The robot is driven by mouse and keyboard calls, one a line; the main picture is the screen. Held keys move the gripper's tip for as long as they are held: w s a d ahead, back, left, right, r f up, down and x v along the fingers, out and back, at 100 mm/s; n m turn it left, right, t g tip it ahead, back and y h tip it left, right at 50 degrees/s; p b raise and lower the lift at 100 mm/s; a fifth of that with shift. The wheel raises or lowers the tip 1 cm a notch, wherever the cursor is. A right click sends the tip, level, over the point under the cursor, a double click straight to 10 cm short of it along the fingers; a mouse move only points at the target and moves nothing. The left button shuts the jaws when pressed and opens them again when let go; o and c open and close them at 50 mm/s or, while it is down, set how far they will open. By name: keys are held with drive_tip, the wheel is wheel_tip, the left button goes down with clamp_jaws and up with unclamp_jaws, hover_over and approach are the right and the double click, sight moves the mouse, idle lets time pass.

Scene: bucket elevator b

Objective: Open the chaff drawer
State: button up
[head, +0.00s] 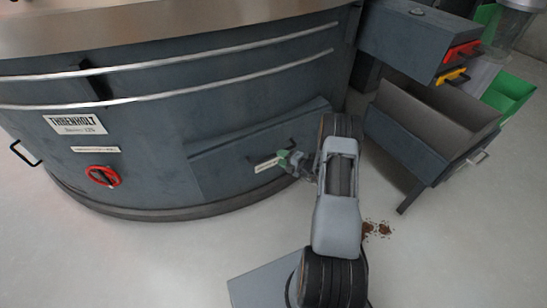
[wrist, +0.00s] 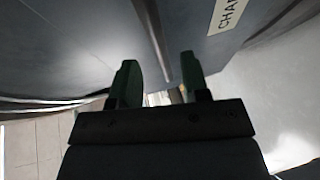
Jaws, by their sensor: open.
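The chaff drawer (head: 225,158) is a flat grey front low on the curved grey machine. It looks closed, with a pale label (head: 266,164) and a dark bar handle (head: 289,146) near its middle. My gripper (head: 287,158) is at the handle, partly covering it. In the wrist view my gripper (wrist: 160,65) has its two dark green fingers apart. A dark bar, likely the handle, runs down toward the gap between them; I cannot tell whether they touch it. The label (wrist: 227,13), partly cut off, reads "CHA".
A red knob (head: 103,176) and a nameplate (head: 75,124) are on the machine's left. An open grey bin (head: 405,135) stands to the right, with a green bin (head: 510,92) behind it. Brown spill (head: 377,229) lies on the floor.

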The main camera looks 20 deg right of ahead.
sight(274, 154)
drive_tip(key=shift+b+x, duration=0.45)
drive_tip(key=shift+x, duration=1.9)
clamp_jaws()
